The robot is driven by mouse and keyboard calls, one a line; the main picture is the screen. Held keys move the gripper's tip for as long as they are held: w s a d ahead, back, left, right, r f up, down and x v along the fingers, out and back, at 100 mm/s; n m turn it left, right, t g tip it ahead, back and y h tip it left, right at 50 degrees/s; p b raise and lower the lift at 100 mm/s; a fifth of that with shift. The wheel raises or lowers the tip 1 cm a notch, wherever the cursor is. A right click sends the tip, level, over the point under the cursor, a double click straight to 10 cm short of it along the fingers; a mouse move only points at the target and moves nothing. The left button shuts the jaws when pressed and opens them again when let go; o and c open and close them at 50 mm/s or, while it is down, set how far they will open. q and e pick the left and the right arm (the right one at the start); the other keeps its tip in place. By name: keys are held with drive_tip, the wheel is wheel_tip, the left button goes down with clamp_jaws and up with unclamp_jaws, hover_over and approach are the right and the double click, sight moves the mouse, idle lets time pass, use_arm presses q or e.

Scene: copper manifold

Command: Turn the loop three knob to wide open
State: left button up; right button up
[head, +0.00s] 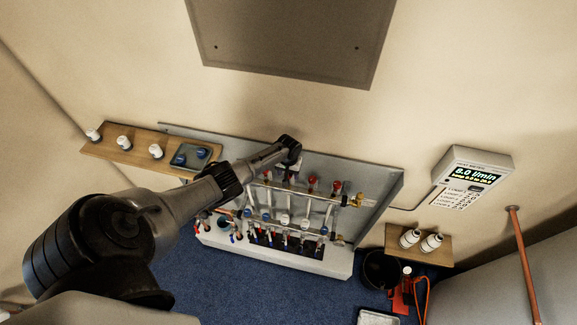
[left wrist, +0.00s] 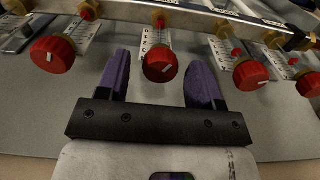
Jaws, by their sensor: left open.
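In the left wrist view a red knob (left wrist: 160,64) with a white pointer mark stands between the two purple fingers of my left gripper (left wrist: 160,70). The gripper is open, with a gap on each side of the knob. A white scale strip (left wrist: 152,38) runs behind this knob; its reading is too small to tell. Other red knobs (left wrist: 52,54) (left wrist: 250,74) stand to either side. In the head view the manifold (head: 310,200) carries red knobs (head: 336,185) along its upper bar, and my left gripper (head: 290,150) hides part of that bar. Loop numbers at the knobs are not readable.
A wall meter (head: 473,178) reads 8.0 l/min. A small shelf (head: 420,250) holds two white bottles. A black bucket (head: 380,270) stands at lower right.

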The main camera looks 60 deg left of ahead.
use_arm(q)
wheel_tip(320, 180, up, 14)
drive_tip(key=shift+f, duration=0.2)
idle(0.4)
idle(0.6)
